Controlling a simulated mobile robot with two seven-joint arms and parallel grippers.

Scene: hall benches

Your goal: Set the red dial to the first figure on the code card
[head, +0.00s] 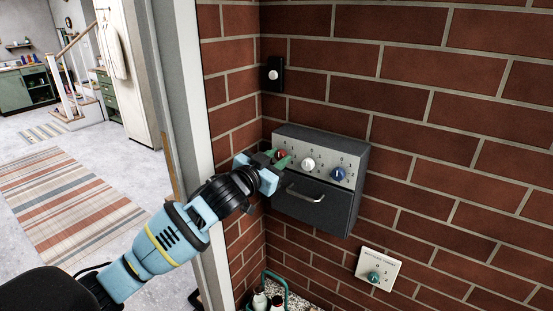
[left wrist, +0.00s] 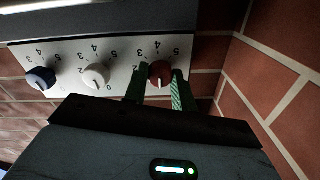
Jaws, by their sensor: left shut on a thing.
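The red dial (head: 281,154) is the leftmost of three dials on a grey box (head: 315,218) on the brick wall. My left gripper (head: 277,158) reaches it from the left and is shut on it. In the left wrist view the green fingers of my left gripper (left wrist: 158,90) stand on either side of the red dial (left wrist: 160,72). A pale mark shows on the dial's lower side there, with figures such as 4 and 5 above it. Part of its scale is hidden by the fingers. I see no code card. My right gripper is out of view.
A white dial (head: 308,164) and a blue dial (head: 338,174) sit to the right. Below them is a drawer handle (head: 305,193). A black button plate (head: 274,74) is above; a pale plate (head: 391,263) with a teal knob is lower right. A door frame (head: 190,100) stands left.

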